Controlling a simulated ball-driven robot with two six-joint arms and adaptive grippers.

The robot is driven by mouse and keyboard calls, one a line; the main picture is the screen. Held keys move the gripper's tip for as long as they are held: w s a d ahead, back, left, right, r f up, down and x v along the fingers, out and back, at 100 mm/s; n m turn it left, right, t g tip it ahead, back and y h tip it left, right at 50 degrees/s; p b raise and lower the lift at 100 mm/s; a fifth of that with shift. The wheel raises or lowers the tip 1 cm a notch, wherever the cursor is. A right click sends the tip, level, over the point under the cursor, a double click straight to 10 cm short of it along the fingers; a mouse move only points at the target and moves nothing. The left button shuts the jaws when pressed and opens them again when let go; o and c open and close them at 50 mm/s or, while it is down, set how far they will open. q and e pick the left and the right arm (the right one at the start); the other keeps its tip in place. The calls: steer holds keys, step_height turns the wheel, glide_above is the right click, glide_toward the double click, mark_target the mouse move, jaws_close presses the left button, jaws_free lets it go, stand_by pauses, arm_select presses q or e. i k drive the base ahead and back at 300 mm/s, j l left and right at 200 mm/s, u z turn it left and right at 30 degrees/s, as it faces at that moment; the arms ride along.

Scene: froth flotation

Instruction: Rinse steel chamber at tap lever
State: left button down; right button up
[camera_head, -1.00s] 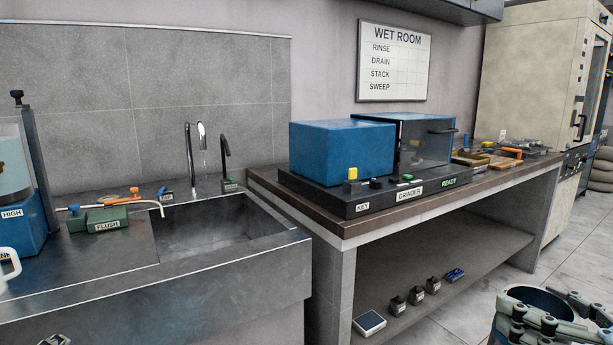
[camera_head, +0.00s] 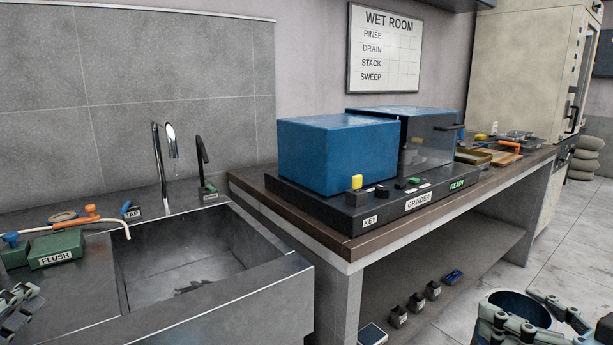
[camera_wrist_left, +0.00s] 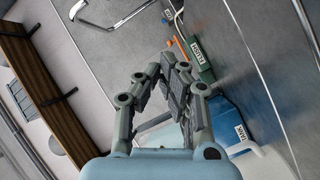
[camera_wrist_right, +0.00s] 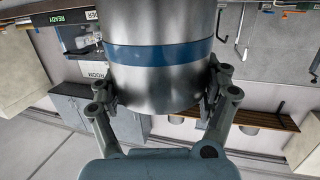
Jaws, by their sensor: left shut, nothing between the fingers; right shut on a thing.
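My right gripper (camera_wrist_right: 160,95) is shut on the steel chamber (camera_wrist_right: 155,25), a metal cylinder with a blue band. In the head view the chamber (camera_head: 512,303) is at the lower right, its round dark opening facing up, well away from the sink (camera_head: 180,270). My left gripper (camera_head: 15,310) is shut and empty at the lower left edge; it also shows in the left wrist view (camera_wrist_left: 165,75). The blue-handled tap lever (camera_head: 127,208) stands beside the TAP label, left of the tap.
A green FLUSH box (camera_head: 55,248) with a pale hose lies left of the basin. A black gooneck-shaped spout (camera_head: 203,165) stands right of the tap. The blue grinder (camera_head: 340,155) sits on the bench (camera_head: 345,243). Floor (camera_head: 450,310) shows between bench and chamber.

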mark_target(128, 203)
steer(key=i+j, duration=0.2)
steer(key=i, duration=0.25)
steer(key=i+j, duration=0.2)
steer(key=i, duration=0.25)
